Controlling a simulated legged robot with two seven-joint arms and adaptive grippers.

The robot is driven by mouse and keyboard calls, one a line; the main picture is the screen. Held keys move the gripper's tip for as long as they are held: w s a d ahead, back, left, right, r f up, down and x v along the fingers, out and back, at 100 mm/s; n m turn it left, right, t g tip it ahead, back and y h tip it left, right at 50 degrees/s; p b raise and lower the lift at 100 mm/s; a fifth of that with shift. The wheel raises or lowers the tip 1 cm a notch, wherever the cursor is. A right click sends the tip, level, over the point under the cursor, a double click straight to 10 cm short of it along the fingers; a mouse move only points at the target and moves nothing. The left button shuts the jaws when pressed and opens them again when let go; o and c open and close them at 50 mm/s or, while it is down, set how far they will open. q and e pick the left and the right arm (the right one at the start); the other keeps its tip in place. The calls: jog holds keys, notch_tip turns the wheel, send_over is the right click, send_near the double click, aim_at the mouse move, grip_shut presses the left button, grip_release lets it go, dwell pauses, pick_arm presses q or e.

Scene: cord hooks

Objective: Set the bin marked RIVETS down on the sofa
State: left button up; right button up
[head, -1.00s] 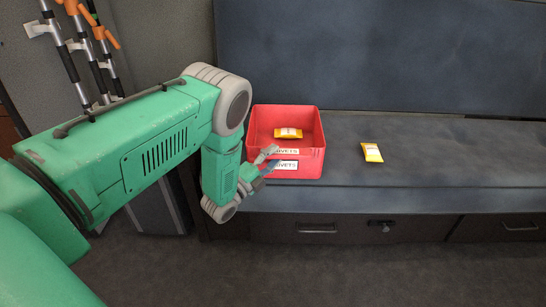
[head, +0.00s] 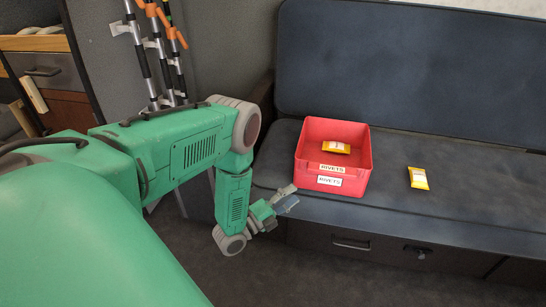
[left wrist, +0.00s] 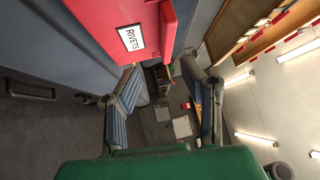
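The red bin (head: 314,177) marked RIVETS sits upright on the dark sofa seat (head: 385,180), near its left end. A yellow packet (head: 336,147) lies inside it. Its red wall and RIVETS label also show in the left wrist view (left wrist: 112,13). My left gripper (head: 286,199) is in front of the bin's lower left, apart from it. In the left wrist view its two fingers (left wrist: 163,105) are spread with nothing between them, and the bin is above the left finger. My right gripper is in neither view.
Another yellow packet (head: 418,178) lies on the seat right of the bin. The sofa backrest (head: 400,60) rises behind. Drawers with handles (head: 350,244) are below the seat. Poles with orange parts (head: 158,50) stand at the left wall. The seat's right side is mostly clear.

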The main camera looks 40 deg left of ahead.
pick_arm(q)
jog(key=s+d+f+n+g+y, duration=0.1)
jog(key=s+d+f+n+g, duration=0.65)
jog(key=d+n+g, duration=0.3)
jog(key=s+r+n+g+y, duration=0.2)
jog(key=s+n+g, duration=0.6)
jog(key=s, duration=1.2)
jog(key=shift+s+r, duration=0.35)
jog(key=shift+r, duration=0.35)
jog(key=shift+r+g, duration=0.1)
jog(key=shift+g, duration=0.15)
